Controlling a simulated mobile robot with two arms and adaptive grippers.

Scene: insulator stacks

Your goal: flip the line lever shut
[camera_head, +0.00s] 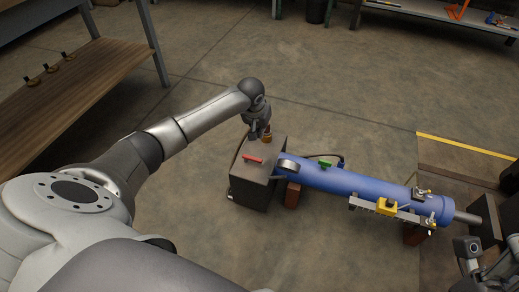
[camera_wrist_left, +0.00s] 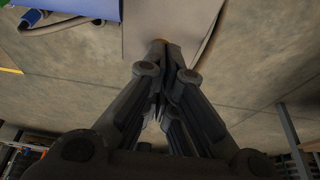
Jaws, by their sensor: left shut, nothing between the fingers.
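My left gripper (camera_head: 259,131) is shut, with its fingertips at the far edge of a dark box's top. A small orange-brown fitting (camera_head: 267,138) stands right beside the fingertips; I cannot tell whether they touch. The fitting also shows past the closed fingers in the left wrist view (camera_wrist_left: 160,41). A red lever (camera_head: 253,158) lies across the box top, nearer to me than the gripper. A green lever (camera_head: 325,164) sits on the blue cylinder. I cannot tell which lever is the line lever. Part of my right gripper (camera_head: 469,252) shows at the lower right; its fingers are unclear.
The dark box (camera_head: 254,187) stands on the floor. The blue cylinder (camera_head: 350,184) runs right from it on brown blocks, with a yellow fitting (camera_head: 386,207) near its right end. A wooden shelf (camera_head: 75,88) stands at left. The floor behind the box is clear.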

